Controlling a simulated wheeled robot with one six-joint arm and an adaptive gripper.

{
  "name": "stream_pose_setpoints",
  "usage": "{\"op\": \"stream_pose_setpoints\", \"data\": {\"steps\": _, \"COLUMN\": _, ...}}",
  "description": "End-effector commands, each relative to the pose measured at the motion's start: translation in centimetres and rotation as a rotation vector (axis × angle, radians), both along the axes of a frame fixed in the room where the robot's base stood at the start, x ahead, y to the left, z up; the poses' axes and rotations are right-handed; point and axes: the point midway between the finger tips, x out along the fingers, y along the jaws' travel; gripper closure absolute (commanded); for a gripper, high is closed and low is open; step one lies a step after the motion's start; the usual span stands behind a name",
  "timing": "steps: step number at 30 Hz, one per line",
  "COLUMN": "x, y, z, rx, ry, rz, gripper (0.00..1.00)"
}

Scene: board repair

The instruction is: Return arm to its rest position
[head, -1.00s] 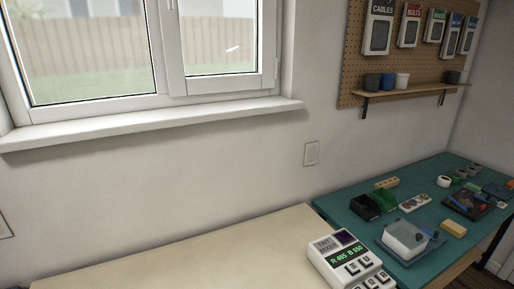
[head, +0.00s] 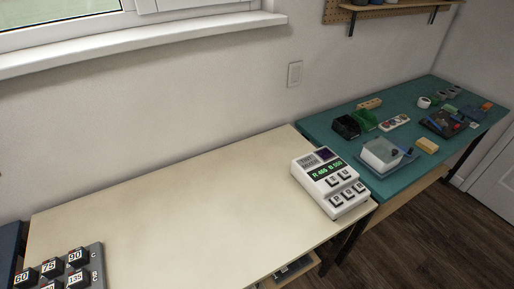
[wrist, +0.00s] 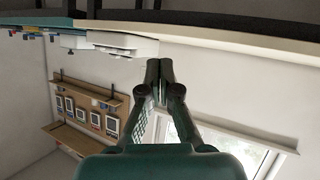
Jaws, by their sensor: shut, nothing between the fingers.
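My gripper (wrist: 160,72) shows in the wrist view with its dark green fingers together and nothing between them. It is in free air, with the wall, shelf and window behind it upside down. The head view does not show my arm or gripper.
A cream table (head: 180,205) has a wide bare top. A white tint mixer (head: 330,182) stands at its right end. A tray of numbered black blocks (head: 97,262) is at lower left.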

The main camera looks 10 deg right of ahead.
Motion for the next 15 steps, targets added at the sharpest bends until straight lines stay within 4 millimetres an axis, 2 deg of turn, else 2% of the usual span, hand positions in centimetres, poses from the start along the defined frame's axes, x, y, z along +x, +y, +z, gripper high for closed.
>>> {"op": "stream_pose_setpoints", "data": {"steps": 1, "x": -1.6, "y": 0.5, "z": 0.4, "rx": 0.014, "ry": -0.007, "rz": 0.003, "gripper": 1.00}}
{"op": "stream_pose_setpoints", "data": {"steps": 9, "x": -8.1, "y": 2.1, "z": 4.4, "rx": 0.101, "ry": -0.097, "rz": 0.022, "gripper": 1.00}}
{"op": "stream_pose_setpoints", "data": {"steps": 15, "x": -10.8, "y": 2.7, "z": 7.0, "rx": 0.152, "ry": -0.144, "rz": 0.043, "gripper": 1.00}}
